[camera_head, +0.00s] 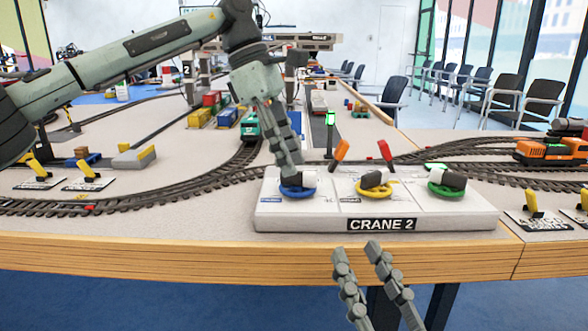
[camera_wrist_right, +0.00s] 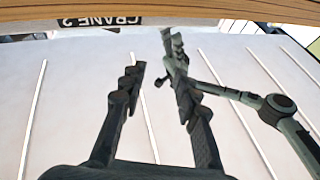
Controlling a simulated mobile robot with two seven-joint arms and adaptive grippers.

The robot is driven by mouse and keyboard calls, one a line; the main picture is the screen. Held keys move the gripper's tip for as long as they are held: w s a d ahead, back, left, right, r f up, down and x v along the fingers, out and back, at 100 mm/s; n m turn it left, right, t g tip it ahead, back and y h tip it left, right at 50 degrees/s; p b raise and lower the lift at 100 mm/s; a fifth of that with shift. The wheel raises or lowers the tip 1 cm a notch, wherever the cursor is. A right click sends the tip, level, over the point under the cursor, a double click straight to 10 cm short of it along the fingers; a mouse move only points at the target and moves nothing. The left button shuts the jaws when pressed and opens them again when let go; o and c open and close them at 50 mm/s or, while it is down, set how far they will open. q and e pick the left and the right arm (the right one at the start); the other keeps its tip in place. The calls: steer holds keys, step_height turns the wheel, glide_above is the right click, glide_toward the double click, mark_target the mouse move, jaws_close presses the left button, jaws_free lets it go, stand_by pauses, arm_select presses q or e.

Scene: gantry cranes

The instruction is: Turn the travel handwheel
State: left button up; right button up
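The white CRANE 2 panel (camera_head: 470,222) stands on the table's front edge with three handwheels: blue (camera_head: 309,192), yellow (camera_head: 371,190) and green (camera_head: 446,191). The small labels are unreadable, so I cannot tell which wheel is travel. My left gripper (camera_head: 289,172) reaches down to the blue wheel, its fingertips at the hub. The fingers overlap, and I cannot tell whether they are shut or touching it. My right gripper (camera_head: 356,248) is open and empty, in front of the table edge below the panel; the right wrist view also shows it open (camera_wrist_right: 152,72).
An orange lever (camera_head: 342,149) and a red lever (camera_head: 385,150) rise behind the wheels. A green lamp (camera_head: 331,118) stands behind the panel. Tracks (camera_head: 190,190) run left of it. An orange locomotive (camera_head: 550,151) is at right. Yellow levers (camera_head: 532,201) stand near the right edge.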

mark_target(298, 182)
arm_select(q)
steer(key=shift+x, duration=1.2)
jaws_close()
